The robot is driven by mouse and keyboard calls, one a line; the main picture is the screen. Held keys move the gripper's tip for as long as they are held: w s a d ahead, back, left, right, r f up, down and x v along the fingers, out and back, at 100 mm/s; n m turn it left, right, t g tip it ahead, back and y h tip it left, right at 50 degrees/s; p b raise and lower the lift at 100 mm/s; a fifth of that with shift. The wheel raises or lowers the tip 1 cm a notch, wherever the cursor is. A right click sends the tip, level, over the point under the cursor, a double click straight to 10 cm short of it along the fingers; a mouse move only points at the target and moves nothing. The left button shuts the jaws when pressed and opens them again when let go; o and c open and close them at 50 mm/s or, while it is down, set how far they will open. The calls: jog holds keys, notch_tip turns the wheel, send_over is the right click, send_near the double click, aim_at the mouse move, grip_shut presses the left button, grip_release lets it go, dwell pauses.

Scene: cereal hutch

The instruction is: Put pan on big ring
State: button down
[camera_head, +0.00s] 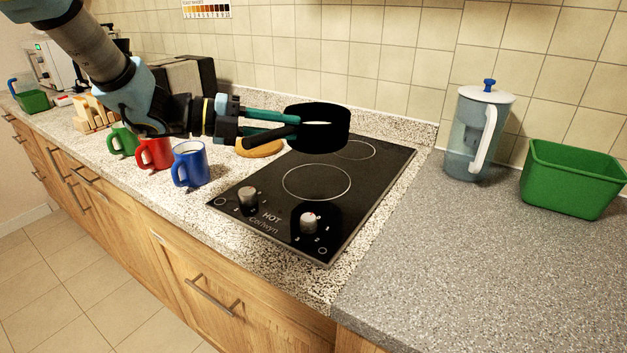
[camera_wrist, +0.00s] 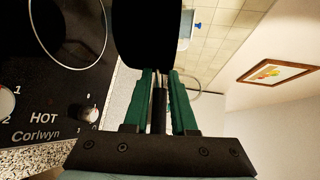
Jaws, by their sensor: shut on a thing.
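A black pan (camera_head: 318,133) is held up above the back part of the black hob (camera_head: 345,195). My gripper (camera_head: 268,122) is shut on the pan's handle, left of the pan body. In the wrist view the pan (camera_wrist: 153,30) is a dark shape at the top, and my gripper's green fingers (camera_wrist: 160,100) close on its handle. The big ring (camera_head: 316,182) is the larger white circle, nearer the front of the hob, and it is bare. It also shows in the wrist view (camera_wrist: 104,40). The pan hides part of the smaller ring (camera_head: 355,150) behind.
Blue (camera_head: 190,164), red (camera_head: 154,153) and green (camera_head: 122,140) mugs stand left of the hob. A jug (camera_head: 477,135) and a green bin (camera_head: 571,179) stand right. The grey counter in front of them is clear.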

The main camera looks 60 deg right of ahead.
jog(key=shift+f+p, duration=1.2)
jog(key=shift+f, duration=3.5)
jog(key=shift+f, duration=0.15)
jog(key=c, duration=0.7)
grip_release()
jog(key=shift+c, duration=0.2)
jog(key=shift+r, duration=0.2)
jog(key=b+v, duration=0.3)
jog(key=v, duration=0.9)
jog(key=shift+a+f, duration=0.1)
jog(key=shift+f, duration=0.05)
